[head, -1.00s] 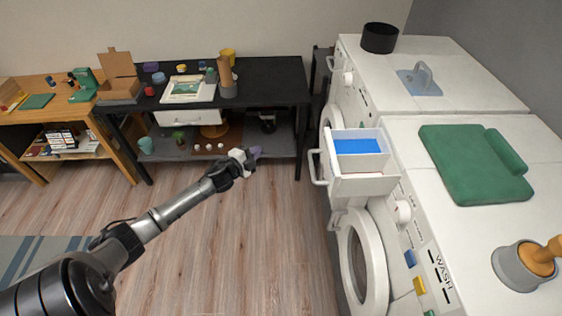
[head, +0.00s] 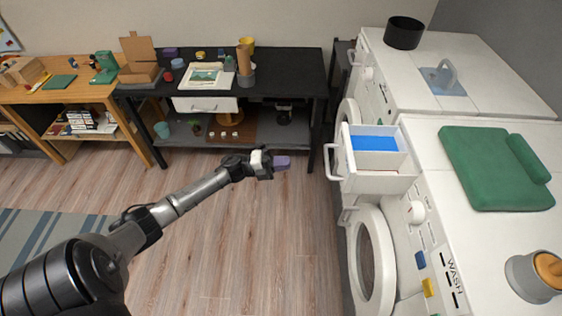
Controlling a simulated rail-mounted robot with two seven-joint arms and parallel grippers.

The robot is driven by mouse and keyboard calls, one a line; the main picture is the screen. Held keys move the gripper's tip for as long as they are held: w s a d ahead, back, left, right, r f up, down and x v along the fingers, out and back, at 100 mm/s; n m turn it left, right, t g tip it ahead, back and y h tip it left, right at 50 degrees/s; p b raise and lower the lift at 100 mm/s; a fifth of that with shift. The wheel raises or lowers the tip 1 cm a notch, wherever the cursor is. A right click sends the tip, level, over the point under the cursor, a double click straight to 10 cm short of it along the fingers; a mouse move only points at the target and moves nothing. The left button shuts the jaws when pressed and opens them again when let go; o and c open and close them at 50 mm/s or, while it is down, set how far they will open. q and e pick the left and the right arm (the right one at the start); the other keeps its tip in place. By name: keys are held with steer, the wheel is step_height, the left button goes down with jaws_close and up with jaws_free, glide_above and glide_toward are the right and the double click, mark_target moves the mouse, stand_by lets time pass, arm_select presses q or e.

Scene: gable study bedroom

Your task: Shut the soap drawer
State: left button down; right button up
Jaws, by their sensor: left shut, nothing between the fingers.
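The soap drawer (head: 379,183) is white and stands pulled out from the upper front of the near washing machine (head: 432,196). A blue compartment (head: 373,144) shows inside it, and its bar handle (head: 331,163) faces left. My left gripper (head: 283,162) is shut and empty, with purple fingertips pointing right. It hangs left of the drawer handle with a clear gap between them. My right gripper is not in view.
A round door (head: 371,262) is below the drawer, and a dial (head: 416,212) sits beside it. A black workbench (head: 290,75) stands behind my gripper. Open wooden floor lies left of the machines.

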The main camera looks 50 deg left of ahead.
arm_select(q)
steer(key=p+x, duration=0.1)
steer(key=x, duration=0.9)
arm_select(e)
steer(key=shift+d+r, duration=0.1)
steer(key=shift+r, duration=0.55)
arm_select(q)
steer(key=shift+w, duration=0.1)
steer(key=shift+w, duration=0.1)
